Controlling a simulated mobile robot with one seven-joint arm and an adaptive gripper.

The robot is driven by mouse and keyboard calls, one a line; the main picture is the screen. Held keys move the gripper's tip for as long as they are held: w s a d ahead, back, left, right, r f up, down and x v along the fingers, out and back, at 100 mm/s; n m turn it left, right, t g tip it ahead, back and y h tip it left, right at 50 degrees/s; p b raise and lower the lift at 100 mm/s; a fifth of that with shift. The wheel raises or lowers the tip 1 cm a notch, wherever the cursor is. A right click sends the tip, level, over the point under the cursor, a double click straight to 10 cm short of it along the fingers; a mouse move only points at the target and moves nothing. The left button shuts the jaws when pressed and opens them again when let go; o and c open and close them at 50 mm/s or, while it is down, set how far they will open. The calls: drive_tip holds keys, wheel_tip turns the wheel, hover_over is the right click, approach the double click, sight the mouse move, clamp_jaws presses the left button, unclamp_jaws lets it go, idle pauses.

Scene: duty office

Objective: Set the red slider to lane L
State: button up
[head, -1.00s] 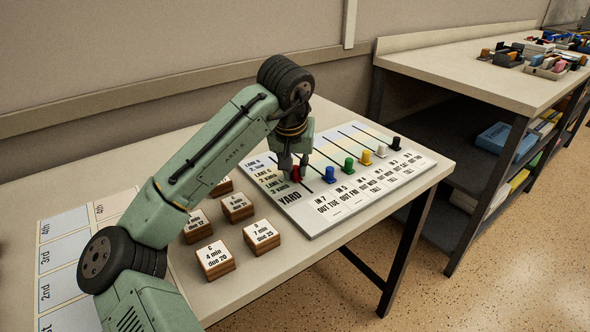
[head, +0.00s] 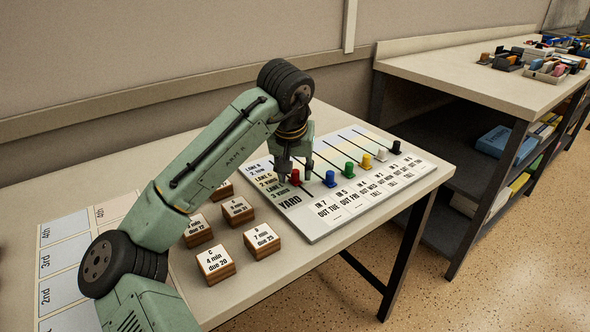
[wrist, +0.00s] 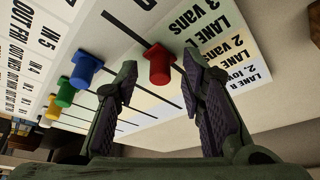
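The red slider (head: 295,179) stands upright on the leftmost track of the lane board (head: 315,236), near the "3 vans" lane label closest to the YARD mark. I cannot tell exactly which lane it is in. My gripper (head: 293,170) is directly above it, pointing down. In the wrist view, my gripper (wrist: 165,85) is open, with its two dark padded fingers well apart. The red slider also shows there (wrist: 159,66), in the gap just beyond the fingertips, with no visible contact. The lane labels (wrist: 232,45) are partly readable.
Blue (head: 330,178), green (head: 349,168), yellow (head: 366,160) and white (head: 381,154) sliders, plus a black one (head: 396,147), stand on neighbouring tracks. Several wooden card blocks (head: 215,263) sit left of the board. A side bench (head: 470,75) stands at the right.

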drive_tip(key=v, duration=1.1)
drive_tip(key=shift+s+r, duration=0.2)
drive_tip(key=shift+r, duration=0.15)
